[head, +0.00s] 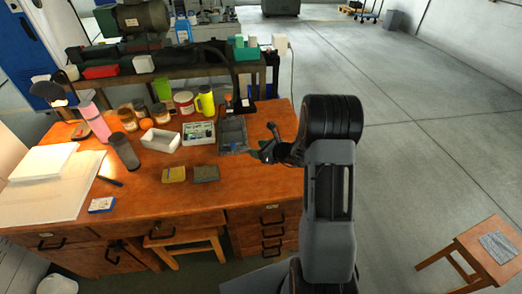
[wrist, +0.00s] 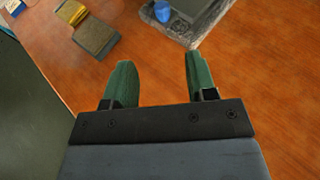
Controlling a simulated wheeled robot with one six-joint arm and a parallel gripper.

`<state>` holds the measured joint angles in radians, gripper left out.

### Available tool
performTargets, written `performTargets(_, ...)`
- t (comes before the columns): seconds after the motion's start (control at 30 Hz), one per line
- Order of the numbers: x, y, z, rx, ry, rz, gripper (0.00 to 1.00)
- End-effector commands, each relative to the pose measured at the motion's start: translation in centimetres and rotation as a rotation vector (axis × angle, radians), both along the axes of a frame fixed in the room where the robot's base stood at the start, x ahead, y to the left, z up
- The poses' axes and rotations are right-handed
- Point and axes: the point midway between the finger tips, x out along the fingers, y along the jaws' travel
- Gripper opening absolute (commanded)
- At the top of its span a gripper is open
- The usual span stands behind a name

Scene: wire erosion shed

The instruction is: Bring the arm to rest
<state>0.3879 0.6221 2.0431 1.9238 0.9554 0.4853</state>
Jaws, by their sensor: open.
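My gripper (wrist: 157,80) is open and empty, its two green fingers apart above bare wood in the wrist view. In the head view my gripper (head: 266,142) is over the right part of the wooden desk (head: 150,205), beside a grey tray (head: 233,134). My arm reaches up from the bottom of the head view and bends left over the desk's right edge. Part of the gripper is hidden by the wrist in the head view.
Two small flat blocks, one yellowish (head: 174,174) and one dark (head: 205,173), lie left of my gripper. Bottles and jars stand behind. A wooden stool (head: 485,252) stands at the lower right. The concrete floor (head: 430,140) right of the desk is largely clear.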

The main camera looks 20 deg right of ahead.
Motion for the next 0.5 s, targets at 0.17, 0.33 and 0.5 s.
performTargets(0.17,-0.79,-0.49,0.36,-0.001,0.001,0.000,0.52)
performTargets(0.33,-0.92,-0.57,0.43,-0.001,0.001,0.000,0.52)
performTargets(0.5,-0.89,-0.55,0.43,-0.001,0.001,0.000,0.52)
